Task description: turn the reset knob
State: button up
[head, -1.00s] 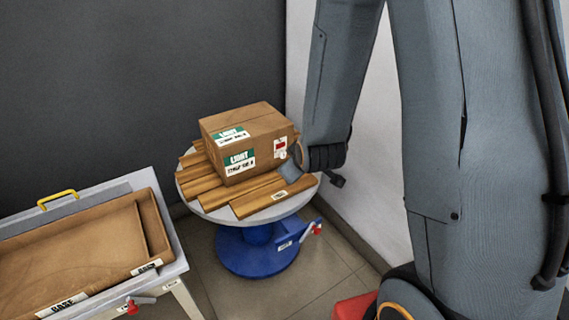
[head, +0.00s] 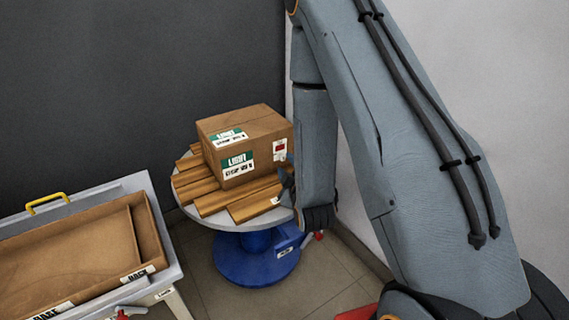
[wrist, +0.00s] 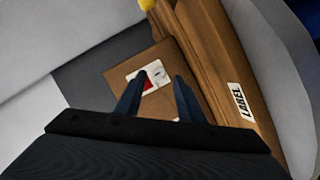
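A cardboard box (head: 243,146) stands on a round table. Its right-hand side bears a white plate with a red patch (head: 280,150). The plate also shows in the wrist view (wrist: 147,78), with a small pale raised-looking part beside the red; I cannot tell for sure if this is the reset knob. My gripper (wrist: 158,77) is open and empty, its two dark blue fingers apart and pointing at the plate side of the box. In the head view my gripper (head: 286,182) is just right of the box and lower than the plate. Contact cannot be judged.
Wooden planks (head: 208,196) lie around the box on the round table, which has a blue base (head: 255,262). A red handle (head: 319,236) sticks out at that base. A left-hand table holds an open cardboard tray (head: 70,250). A pale wall is close on the right.

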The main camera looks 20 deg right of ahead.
aim_at(283, 159)
jog(key=shift+x, duration=1.55)
jog(key=shift+c, duration=0.3)
grip_shut()
